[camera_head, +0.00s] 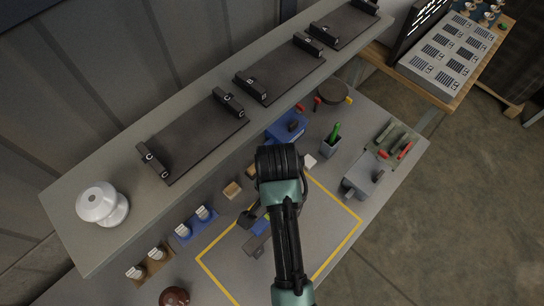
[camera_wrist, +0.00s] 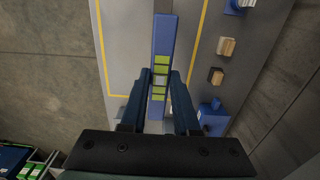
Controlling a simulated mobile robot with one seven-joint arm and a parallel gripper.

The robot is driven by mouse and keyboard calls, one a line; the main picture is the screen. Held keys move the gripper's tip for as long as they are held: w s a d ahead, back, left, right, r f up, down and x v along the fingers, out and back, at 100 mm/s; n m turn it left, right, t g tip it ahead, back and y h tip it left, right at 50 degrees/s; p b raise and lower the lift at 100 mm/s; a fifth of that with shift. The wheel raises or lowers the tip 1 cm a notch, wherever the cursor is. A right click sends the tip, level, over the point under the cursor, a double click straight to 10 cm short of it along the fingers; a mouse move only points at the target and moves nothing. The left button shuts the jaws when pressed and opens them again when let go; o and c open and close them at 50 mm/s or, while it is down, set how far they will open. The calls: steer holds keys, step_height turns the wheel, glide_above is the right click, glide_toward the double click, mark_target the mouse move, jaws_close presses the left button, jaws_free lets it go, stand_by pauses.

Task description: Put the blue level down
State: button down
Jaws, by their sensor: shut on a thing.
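The blue level (camera_wrist: 163,38) is a long blue bar with green vial windows along its middle, and it runs up and down the wrist view between my fingers. My gripper (camera_wrist: 160,78) is shut on it near the green windows. In the head view only a small blue piece of the level (camera_head: 261,226) shows beside my arm, which hides most of my gripper. The yellow-outlined area (camera_head: 330,248) of the bench lies under and around it. I cannot tell whether the level touches the bench.
A grey shelf (camera_head: 66,190) with dark trays runs above the back of the bench. A white insulator (camera_head: 102,204) stands on its left end. A small wooden block (camera_head: 232,190), a blue holder (camera_head: 196,224), a green-topped cup (camera_head: 331,146) and a grey vise (camera_head: 361,178) surround the outlined area. Its right part looks clear.

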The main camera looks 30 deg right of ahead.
step_height(320, 180, down, 8)
steer(key=shift+s+r+p, duration=0.1)
steer(key=shift+r+p, duration=0.15)
steer(key=shift+p, duration=0.3)
steer(key=shift+f, duration=0.1)
steer(key=c, duration=0.7)
jaws_free()
steer(key=shift+o, duration=0.2)
step_height(320, 180, up, 12)
steer(key=shift+r+b, duration=0.15)
steer(key=shift+b, duration=0.3)
